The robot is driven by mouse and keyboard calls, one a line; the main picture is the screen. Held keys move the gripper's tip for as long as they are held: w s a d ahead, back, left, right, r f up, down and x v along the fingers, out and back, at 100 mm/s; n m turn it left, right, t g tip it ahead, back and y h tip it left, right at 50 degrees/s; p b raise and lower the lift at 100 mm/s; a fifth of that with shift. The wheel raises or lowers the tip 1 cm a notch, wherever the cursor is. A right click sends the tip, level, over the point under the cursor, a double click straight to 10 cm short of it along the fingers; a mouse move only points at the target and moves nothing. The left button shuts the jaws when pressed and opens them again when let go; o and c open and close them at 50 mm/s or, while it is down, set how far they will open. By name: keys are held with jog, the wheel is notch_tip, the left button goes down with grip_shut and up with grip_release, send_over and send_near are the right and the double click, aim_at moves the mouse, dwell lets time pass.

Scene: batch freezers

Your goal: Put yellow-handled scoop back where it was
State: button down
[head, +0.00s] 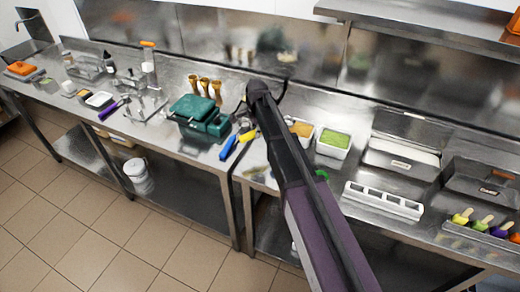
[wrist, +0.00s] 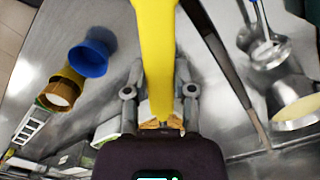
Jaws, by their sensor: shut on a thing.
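The yellow-handled scoop shows in the wrist view as a long yellow handle (wrist: 155,45) running from the top edge down between the fingers. My gripper (wrist: 160,92) is shut on this handle. The scoop's bowl cannot be made out. In the head view a yellow handle (head: 248,135) shows just left of my arm, beside a blue handle (head: 229,147), at the counter's front edge. My gripper's fingers cannot be made out there. Whether the scoop touches the counter is unclear.
A teal box (head: 198,112) and several golden cones stand left of my arm. A tub of green contents (head: 333,141) and a white divided tray (head: 383,201) are to its right. The wrist view shows a blue round piece (wrist: 90,58) at left and a metal container (wrist: 295,105) at right.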

jog(key=shift+s+d+r+n+p, duration=0.1)
jog(key=shift+s+n, duration=0.3)
jog(key=shift+n, duration=0.85)
jog(key=shift+s+a+r+n+p, duration=0.15)
jog(key=shift+s+n, duration=0.2)
jog(key=shift+n, duration=0.85)
jog(key=shift+s+d+r+n+p, duration=0.15)
jog(key=shift+s+n, duration=0.25)
jog(key=shift+n, duration=0.85)
jog(key=shift+f, duration=0.1)
jog(key=b, duration=0.7)
send_over(256, 158)
notch_tip(256, 158, down, 6)
jog(key=shift+f, duration=0.1)
jog(key=shift+f+b, duration=1.6)
jog(key=shift+f, duration=0.3)
